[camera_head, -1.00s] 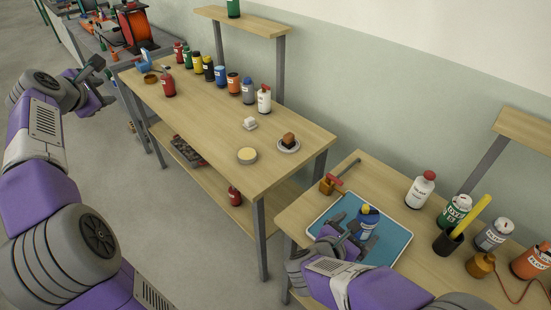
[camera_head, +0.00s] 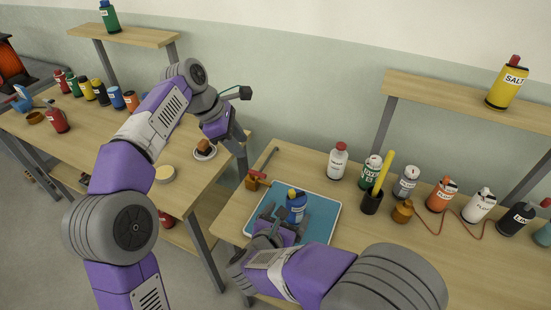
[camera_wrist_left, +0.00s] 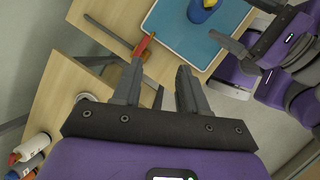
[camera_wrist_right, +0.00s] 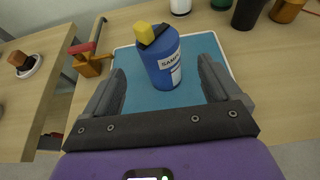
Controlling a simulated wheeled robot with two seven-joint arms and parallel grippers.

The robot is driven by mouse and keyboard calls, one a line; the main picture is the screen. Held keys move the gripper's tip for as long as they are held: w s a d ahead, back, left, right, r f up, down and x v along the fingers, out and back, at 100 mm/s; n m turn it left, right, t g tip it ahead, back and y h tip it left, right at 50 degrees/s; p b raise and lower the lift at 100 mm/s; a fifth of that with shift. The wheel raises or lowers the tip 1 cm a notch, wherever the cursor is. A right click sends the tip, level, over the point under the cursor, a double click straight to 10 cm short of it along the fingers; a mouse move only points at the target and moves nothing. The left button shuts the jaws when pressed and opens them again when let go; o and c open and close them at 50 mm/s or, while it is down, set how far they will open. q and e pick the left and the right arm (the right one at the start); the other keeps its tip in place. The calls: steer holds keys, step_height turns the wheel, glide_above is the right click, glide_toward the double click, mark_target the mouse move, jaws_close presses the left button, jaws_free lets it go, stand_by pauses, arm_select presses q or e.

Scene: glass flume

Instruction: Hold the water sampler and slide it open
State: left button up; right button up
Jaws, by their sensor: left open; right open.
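The water sampler (camera_head: 296,206) is a blue bottle with a label and a yellow top. It stands upright on a blue tray (camera_head: 322,222) on the right bench. In the right wrist view the sampler (camera_wrist_right: 163,66) stands between the spread fingers of my right gripper (camera_wrist_right: 162,70), with visible gaps on both sides. My right gripper (camera_head: 278,224) is low beside it and open. My left gripper (camera_head: 242,118) is open and empty, raised in the air to the upper left of the sampler.
A brass fitting with a red handle (camera_head: 256,179) stands beside the tray's left corner. A white bottle (camera_head: 338,160), a black cup (camera_head: 371,202) with a yellow stick, and several cans line the bench behind. A gap separates the left bench (camera_head: 190,180).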

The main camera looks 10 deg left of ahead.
steer(key=shift+w+d+f, duration=0.1)
steer(key=shift+w, duration=0.1)
arm_select(q)
steer(key=s+d+f+m+g, duration=0.1)
steer(key=s+d+m+g, duration=0.1)
steer(key=d, duration=0.8)
steer(key=shift+s+d+f+g+y, duration=0.2)
steer(key=shift+s+f+g+y, duration=0.1)
steer(key=shift+s, duration=0.5)
arm_select(e)
steer(key=shift+x, duration=3.55)
steer(key=c, duration=1.2)
steer(key=shift+o, duration=0.2)
arm_select(q)
step_height(320, 180, up, 2)
steer(key=m+y, duration=0.4)
steer(key=m, duration=0.7)
glide_above(292, 191)
steer(key=shift+m, duration=0.3)
step_height(292, 191, down, 12)
steer(key=shift+r, duration=0.2)
